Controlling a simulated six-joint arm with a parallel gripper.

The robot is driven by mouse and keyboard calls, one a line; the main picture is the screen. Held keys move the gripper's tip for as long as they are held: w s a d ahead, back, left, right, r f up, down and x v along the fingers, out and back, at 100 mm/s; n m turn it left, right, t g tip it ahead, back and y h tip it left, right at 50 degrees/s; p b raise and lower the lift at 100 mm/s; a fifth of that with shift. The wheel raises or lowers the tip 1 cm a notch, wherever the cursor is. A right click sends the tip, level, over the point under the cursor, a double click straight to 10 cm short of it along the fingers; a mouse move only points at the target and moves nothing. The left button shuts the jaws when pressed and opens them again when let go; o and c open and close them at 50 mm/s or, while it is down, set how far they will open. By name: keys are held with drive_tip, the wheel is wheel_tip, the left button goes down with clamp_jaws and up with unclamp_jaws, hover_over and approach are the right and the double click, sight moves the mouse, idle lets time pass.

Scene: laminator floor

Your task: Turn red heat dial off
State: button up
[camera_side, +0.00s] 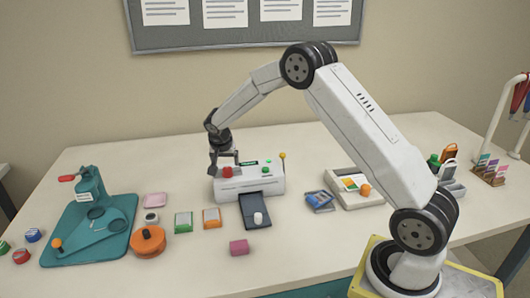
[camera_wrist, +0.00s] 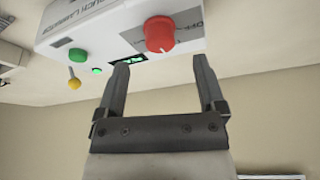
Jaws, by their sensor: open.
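The red heat dial (camera_wrist: 160,34) sits on the white laminator (camera_wrist: 110,22) in the wrist view, with an "OFF" mark printed on the panel beside it. In the side view the dial (camera_side: 227,172) is on the left part of the laminator (camera_side: 262,184). My gripper (camera_wrist: 162,62) is open, with its two fingers apart and nothing between them. In the wrist view the dial is just beyond the fingertips, roughly between them. In the side view my gripper (camera_side: 225,163) is just above the dial. Whether a finger touches it I cannot tell.
A green button (camera_wrist: 77,55), a lit green display and a yellow-tipped lever (camera_wrist: 74,83) are on the laminator near the dial. A dark tray (camera_side: 252,207) lies in front. A teal machine (camera_side: 120,208) stands left; an orange round object (camera_side: 148,242) is nearby.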

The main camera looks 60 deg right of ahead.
sight(228, 169)
drive_tip(key=shift+x, duration=2.4)
clamp_jaws()
drive_tip(key=shift+n, duration=0.5)
drive_tip(key=shift+s+n+t+y, duration=0.1)
drive_tip(key=shift+n+t+y, duration=0.3)
drive_tip(key=shift+n, duration=0.85)
drive_tip(key=shift+n+t+y, duration=0.4)
drive_tip(key=shift+n, duration=0.85)
drive_tip(key=shift+d+n+t+y, duration=0.15)
drive_tip(key=shift+n+y, duration=0.35)
drive_tip(key=shift+n, duration=0.85)
drive_tip(key=shift+n+t+y, duration=0.15)
drive_tip(key=shift+n+y, duration=0.35)
drive_tip(key=shift+n, duration=1.25)
